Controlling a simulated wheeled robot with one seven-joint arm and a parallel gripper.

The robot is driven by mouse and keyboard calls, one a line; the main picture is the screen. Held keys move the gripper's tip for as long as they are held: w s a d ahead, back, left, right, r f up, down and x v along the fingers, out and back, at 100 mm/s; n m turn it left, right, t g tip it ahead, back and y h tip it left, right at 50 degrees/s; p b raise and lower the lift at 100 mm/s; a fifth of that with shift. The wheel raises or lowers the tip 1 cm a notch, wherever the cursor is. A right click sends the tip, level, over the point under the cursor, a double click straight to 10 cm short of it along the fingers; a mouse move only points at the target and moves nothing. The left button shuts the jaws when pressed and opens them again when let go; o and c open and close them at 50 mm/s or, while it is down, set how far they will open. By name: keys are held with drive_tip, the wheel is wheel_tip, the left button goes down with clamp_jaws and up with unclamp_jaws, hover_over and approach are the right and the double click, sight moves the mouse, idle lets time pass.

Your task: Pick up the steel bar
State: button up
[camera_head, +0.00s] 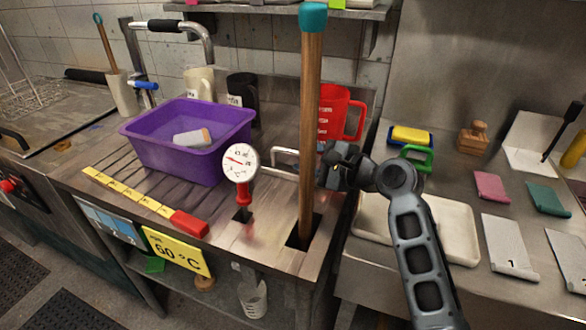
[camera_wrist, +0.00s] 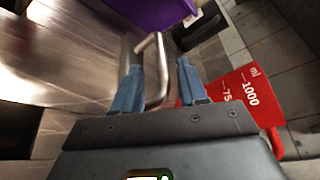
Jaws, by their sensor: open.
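The steel bar (camera_head: 286,151) is a shiny bent bar at the back edge of the steel counter, behind the dial thermometer and left of the wooden pole. In the wrist view the bar (camera_wrist: 163,72) lies between the two blue fingers. My gripper (camera_wrist: 160,65) is open, with one finger on each side of the bar. I see no grip on it, and cannot tell how far the bar is from the palm. In the head view my gripper (camera_head: 328,165) is right of the pole, and the pole hides part of the fingers.
The wooden pole (camera_head: 310,120) with a teal top stands close by my gripper. A red measuring jug (camera_head: 337,108) is just behind, also close in the wrist view (camera_wrist: 235,95). A purple tub (camera_head: 180,150) and a dial thermometer (camera_head: 239,163) stand left. A white tray (camera_head: 455,225) lies right.

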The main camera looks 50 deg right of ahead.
sight(295, 152)
drive_tip(key=shift+x, duration=1.85)
drive_tip(key=shift+r, duration=0.2)
drive_tip(key=shift+c, duration=0.3)
clamp_jaws()
